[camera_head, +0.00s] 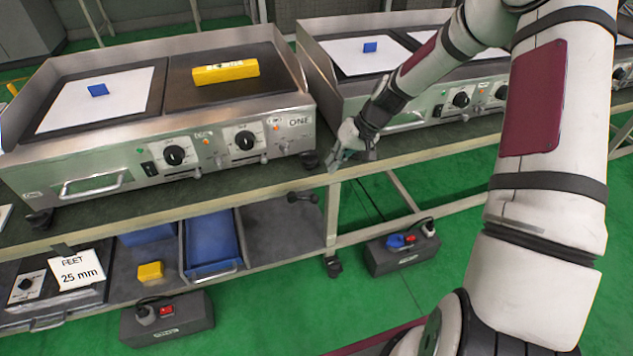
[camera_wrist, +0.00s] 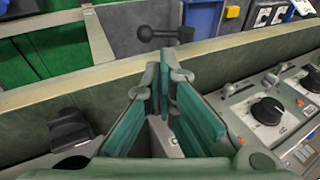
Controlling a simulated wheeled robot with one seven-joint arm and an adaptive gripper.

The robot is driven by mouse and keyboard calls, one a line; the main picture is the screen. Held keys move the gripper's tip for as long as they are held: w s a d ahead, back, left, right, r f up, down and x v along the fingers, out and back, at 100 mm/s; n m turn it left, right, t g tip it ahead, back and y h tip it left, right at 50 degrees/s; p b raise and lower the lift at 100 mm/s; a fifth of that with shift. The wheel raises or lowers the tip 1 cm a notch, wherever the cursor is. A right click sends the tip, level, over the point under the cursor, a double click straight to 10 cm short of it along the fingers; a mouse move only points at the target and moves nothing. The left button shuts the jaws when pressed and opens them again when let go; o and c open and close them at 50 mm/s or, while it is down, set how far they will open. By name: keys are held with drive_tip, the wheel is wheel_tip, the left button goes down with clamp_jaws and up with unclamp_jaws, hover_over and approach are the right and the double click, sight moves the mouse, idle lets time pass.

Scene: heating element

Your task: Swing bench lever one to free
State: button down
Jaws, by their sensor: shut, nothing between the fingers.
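A black lever with a ball-shaped knob (camera_head: 302,197) sits just below the bench's front edge, under the unit marked ONE, and lies roughly level. In the wrist view the lever (camera_wrist: 160,34) shows beyond the pale bench edge, ahead of the fingertips, with its ball end at left. My gripper (camera_head: 337,160) is above the bench edge, to the right of the lever and above it. In the wrist view my gripper's green-padded fingers (camera_wrist: 164,72) are shut with nothing between them, and do not touch the lever. Any position marking for the lever cannot be read.
The griddle marked ONE (camera_head: 298,121) stands on the bench left of my gripper; a second griddle (camera_head: 320,62) stands behind it. The bench's front rail (camera_head: 420,156) runs beneath my gripper. A blue tray (camera_head: 210,240) is on the lower shelf. Dark boxes (camera_head: 402,255) sit on the floor.

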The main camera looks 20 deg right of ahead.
sight(312, 198)
drive_tip(key=b+x, duration=0.3)
drive_tip(key=x, duration=1.1)
